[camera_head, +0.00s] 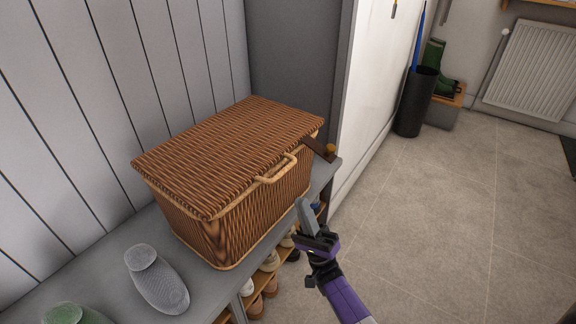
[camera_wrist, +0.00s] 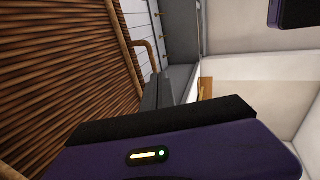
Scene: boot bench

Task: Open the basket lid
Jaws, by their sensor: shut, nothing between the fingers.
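The brown wicker basket (camera_head: 238,215) stands on the grey bench. Its woven lid (camera_head: 230,145) lies flat and closed on top. A pale looped handle (camera_head: 277,170) sits at the lid's front edge. In the wrist view the basket weave (camera_wrist: 60,60) fills the left side, and the handle (camera_wrist: 147,55) shows near the middle top. My gripper (camera_head: 302,206) is in front of the basket's front right part, below the handle and apart from it. It is shut and empty.
The grey bench top (camera_head: 120,250) holds a grey shoe-shaped object (camera_head: 157,281) and a green one (camera_head: 75,314) at front left. Shoes (camera_head: 268,262) stand on shelves below. A brown object with an orange knob (camera_head: 329,150) is right of the basket.

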